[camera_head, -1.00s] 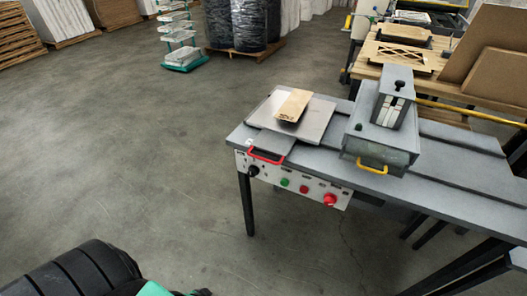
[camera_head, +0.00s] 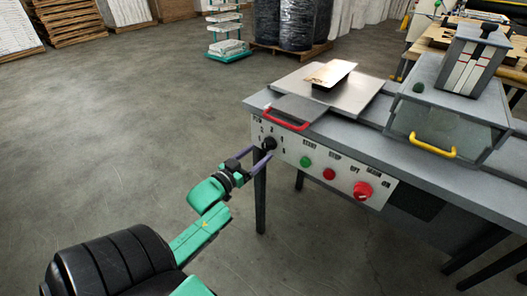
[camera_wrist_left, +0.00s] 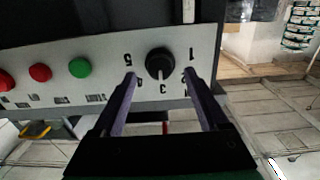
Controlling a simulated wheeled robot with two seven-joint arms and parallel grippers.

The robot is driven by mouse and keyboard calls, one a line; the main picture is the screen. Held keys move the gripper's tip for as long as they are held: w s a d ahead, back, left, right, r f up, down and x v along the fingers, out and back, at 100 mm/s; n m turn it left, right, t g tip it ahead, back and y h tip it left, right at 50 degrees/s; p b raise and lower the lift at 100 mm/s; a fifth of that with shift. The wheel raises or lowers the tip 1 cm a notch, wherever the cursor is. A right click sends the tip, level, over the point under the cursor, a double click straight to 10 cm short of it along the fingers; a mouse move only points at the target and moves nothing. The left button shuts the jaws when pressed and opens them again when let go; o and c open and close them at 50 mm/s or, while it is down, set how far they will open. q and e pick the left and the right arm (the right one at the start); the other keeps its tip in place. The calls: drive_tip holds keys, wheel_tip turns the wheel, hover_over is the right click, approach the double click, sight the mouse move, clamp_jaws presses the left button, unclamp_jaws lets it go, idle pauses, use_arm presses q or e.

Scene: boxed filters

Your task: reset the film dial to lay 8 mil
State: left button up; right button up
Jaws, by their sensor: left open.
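The film dial is a round black knob (camera_head: 268,143) at the left end of the white control panel, with small printed digits around it. In the left wrist view the dial (camera_wrist_left: 160,63) faces me, and a pale mark on it points down toward the digit 3. My left gripper (camera_head: 260,152) is in front of the dial, its two purple fingers apart. My right gripper is out of view.
Along the panel sit a green button (camera_head: 305,162), a red button (camera_head: 328,174) and a larger red knob (camera_head: 362,190). A red handle (camera_head: 287,121) hangs above the dial. A yellow handle (camera_head: 433,143) is on the grey press to the right. Floor left of the table is clear.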

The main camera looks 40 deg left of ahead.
sight(265, 147)
use_arm(q)
drive_tip(key=w, duration=0.3)
drive_tip(key=shift+w, duration=0.3)
drive_tip(key=shift+s, duration=0.1)
drive_tip(key=c, duration=1.2)
drive_tip(key=shift+r, duration=0.1)
clamp_jaws()
drive_tip(key=shift+r, duration=0.15)
